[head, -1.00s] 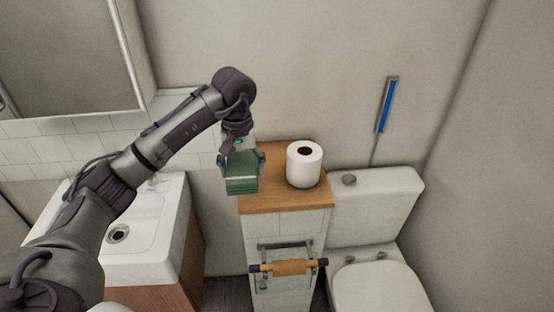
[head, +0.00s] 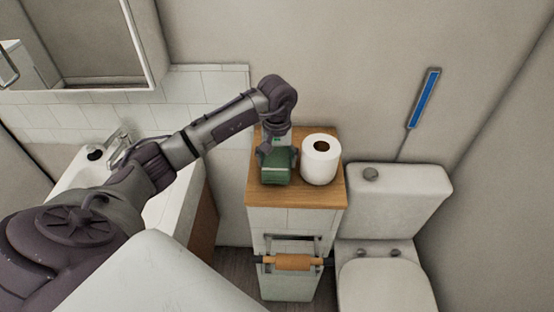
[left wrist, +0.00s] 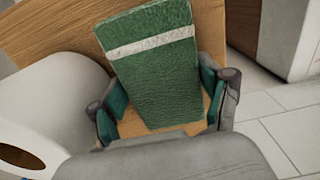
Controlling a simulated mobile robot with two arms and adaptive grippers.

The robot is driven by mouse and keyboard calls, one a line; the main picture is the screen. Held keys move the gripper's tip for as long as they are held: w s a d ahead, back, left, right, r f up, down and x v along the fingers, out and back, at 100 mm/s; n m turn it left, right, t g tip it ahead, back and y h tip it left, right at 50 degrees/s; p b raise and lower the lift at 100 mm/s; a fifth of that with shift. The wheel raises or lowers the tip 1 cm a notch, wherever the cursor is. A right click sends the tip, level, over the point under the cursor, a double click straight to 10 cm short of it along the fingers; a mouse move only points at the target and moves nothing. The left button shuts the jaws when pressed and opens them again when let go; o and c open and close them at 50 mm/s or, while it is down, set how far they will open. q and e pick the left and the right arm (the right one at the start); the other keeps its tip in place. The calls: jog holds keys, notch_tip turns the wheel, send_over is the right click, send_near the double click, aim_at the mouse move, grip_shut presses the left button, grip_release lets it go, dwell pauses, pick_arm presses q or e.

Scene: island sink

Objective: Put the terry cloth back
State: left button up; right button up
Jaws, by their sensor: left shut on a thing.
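The terry cloth (head: 276,167) is a folded green block. In the left wrist view the cloth (left wrist: 155,75) shows a pale stripe near its far end. My left gripper (head: 277,158) is shut on it, with a finger on each side. The cloth is over the wooden top (head: 309,196) of the narrow tiled cabinet, left of the toilet roll. I cannot tell whether it touches the wood. My right gripper is not in view.
A white toilet roll (head: 321,160) stands upright close to the right of my left gripper. The toilet (head: 390,210) is to the right and the sink (head: 75,172) to the left. A paper holder (head: 292,262) sticks out from the cabinet front. The wooden top's front strip is bare.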

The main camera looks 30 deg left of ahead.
pick_arm(q)
jog(key=shift+s+f, duration=0.15)
jog(key=shift+f, duration=0.35)
jog(key=shift+f, duration=0.1)
jog(key=shift+f, duration=0.15)
jog(key=o, duration=0.7)
jog(key=shift+o, duration=0.2)
